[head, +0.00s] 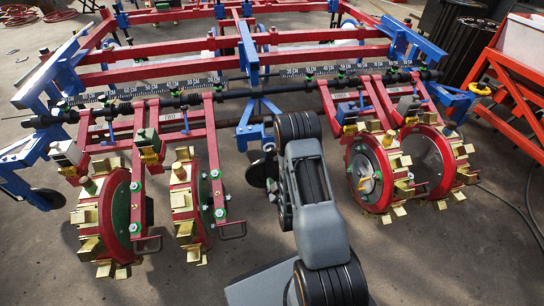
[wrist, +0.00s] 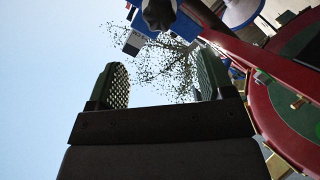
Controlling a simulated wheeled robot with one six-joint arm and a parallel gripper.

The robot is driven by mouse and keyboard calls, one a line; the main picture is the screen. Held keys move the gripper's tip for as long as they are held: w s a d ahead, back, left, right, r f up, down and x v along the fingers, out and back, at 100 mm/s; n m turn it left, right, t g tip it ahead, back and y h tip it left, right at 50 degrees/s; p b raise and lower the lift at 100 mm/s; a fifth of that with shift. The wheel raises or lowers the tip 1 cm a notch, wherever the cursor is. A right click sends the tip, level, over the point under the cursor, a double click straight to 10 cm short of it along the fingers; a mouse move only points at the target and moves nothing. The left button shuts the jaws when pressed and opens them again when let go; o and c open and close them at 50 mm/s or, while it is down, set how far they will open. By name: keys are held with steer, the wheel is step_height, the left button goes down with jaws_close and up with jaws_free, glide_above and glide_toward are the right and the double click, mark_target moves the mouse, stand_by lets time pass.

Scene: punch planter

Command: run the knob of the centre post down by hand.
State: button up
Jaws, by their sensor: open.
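In the head view, a blue upright post (head: 248,56) stands at the middle of the planter's frame, left of my arm. I cannot make out a knob on it there. In the wrist view, a dark lobed knob (wrist: 158,13) shows at the top edge, partly cut off, beyond my fingertips and above the gap. I cannot tell for sure that it belongs to the centre post. My gripper (wrist: 160,80) is open and empty, its two textured green pads wide apart, touching nothing visible. In the head view it is hidden behind my arm.
Red-and-green punch wheels with brass cups (head: 114,218) stand left of my arm, and more wheels (head: 372,174) stand right. A black bar and scale (head: 135,90) cross the frame. A red wheel (wrist: 285,125) fills the wrist view's right side. An orange rack (head: 515,90) stands far right.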

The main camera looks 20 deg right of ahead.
mark_target(272, 155)
steer(key=w+d+b, duration=0.1)
steer(key=w, duration=0.3)
steer(key=w+b, duration=0.1)
steer(key=w, duration=0.3)
steer(key=w+d+b, duration=0.1)
steer(key=w, duration=0.4)
steer(key=shift+d+f, duration=0.1)
steer(key=shift+d, duration=0.25)
steer(key=shift+b, duration=0.3)
steer(key=c, duration=0.9)
